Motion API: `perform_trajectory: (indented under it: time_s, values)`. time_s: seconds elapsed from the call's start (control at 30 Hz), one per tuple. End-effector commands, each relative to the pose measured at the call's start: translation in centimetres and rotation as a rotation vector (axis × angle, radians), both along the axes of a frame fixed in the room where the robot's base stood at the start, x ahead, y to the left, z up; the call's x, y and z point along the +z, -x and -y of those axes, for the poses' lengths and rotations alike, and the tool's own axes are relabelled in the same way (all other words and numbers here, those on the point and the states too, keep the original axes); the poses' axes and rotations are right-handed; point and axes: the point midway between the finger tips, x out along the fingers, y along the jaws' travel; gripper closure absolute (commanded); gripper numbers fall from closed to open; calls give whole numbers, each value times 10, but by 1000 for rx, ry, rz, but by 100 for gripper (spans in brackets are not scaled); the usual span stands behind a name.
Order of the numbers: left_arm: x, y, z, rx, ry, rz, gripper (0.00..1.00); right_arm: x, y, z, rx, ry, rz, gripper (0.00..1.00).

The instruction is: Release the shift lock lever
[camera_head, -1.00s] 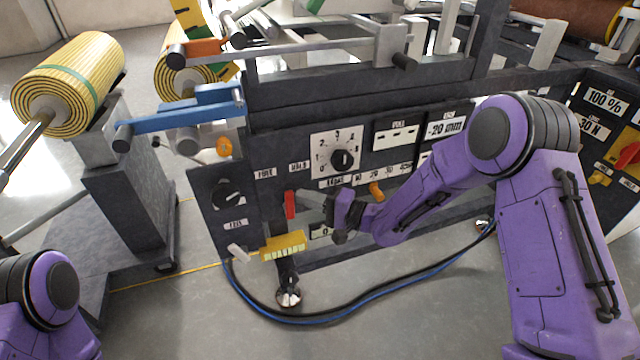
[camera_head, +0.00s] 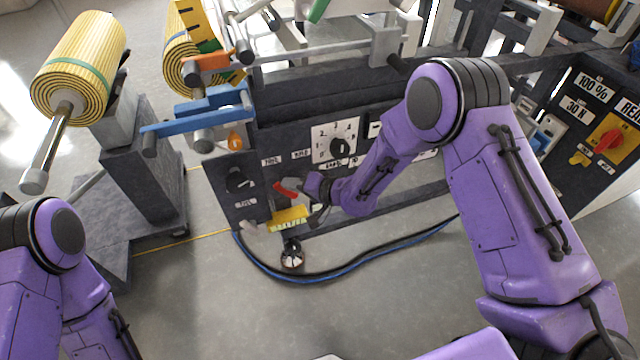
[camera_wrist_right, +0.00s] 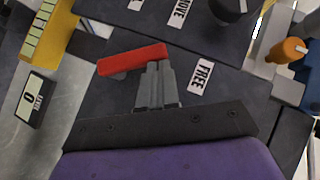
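The shift lock lever appears to be the red lever (camera_head: 288,187) on the dark front panel, below the HOLD and FREE labels. It is tilted, its upper end towards the FREE side. My right gripper (camera_head: 306,187) is at its right side in the head view. In the right wrist view the red lever (camera_wrist_right: 130,60) lies across the tips of the right gripper (camera_wrist_right: 155,70). The fingers are together, their tips against or very close to the lever's edge, not visibly around it. The FREE label (camera_wrist_right: 202,76) is beside them. My left gripper is out of view.
A dark rotary knob (camera_head: 238,181) is left of the lever, and a yellow block (camera_head: 289,217) is below it. A large dial (camera_head: 340,147) is to the right. A blue bar (camera_head: 200,110) juts out above. Cables lie on the floor.

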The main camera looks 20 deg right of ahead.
Motion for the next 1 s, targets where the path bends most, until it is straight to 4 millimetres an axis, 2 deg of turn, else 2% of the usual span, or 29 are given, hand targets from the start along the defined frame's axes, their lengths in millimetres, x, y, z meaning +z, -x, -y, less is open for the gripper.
perform_trajectory:
  time_s: [0.6,0.73,0.83,0.9,1.0]
  values:
    - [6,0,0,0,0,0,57,5,-1,0,1,-4,4,100]
    - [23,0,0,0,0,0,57,20,-2,14,0,-4,3,100]
    - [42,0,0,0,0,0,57,36,-2,33,-2,-4,3,100]
    - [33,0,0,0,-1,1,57,34,12,44,-1,-4,0,100]
    - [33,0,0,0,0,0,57,44,29,58,1,-5,2,100]
